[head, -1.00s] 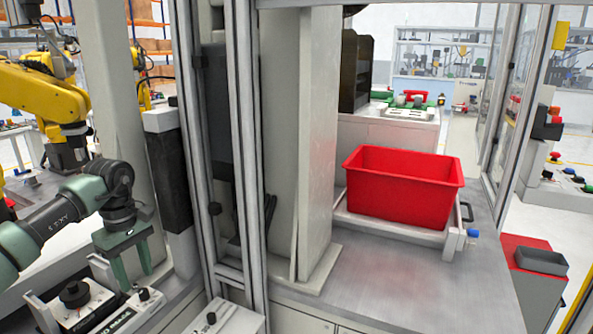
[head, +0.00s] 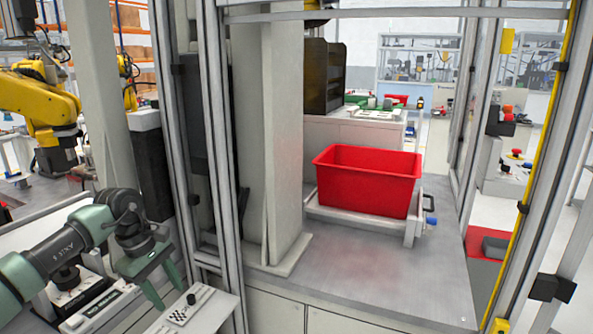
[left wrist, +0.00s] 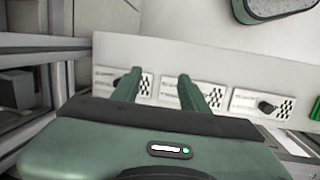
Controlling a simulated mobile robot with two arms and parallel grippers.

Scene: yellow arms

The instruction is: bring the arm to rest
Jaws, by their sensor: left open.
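My left arm comes in from the left in the head view, and its green gripper (head: 170,288) points down with its fingers apart and nothing between them. It hangs over white control boxes with black knobs. In the left wrist view the two green fingers (left wrist: 158,88) are spread, over a pale panel with labels and black knobs (left wrist: 267,106). Whether the fingertips touch the panel cannot be told. My right gripper does not show.
A red bin (head: 368,182) stands on a white tray (head: 360,225) on a grey metal table (head: 350,280). A thick pale column (head: 268,130) and metal frame posts (head: 200,140) stand close to my left arm. Yellow arms (head: 40,98) are behind at the left.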

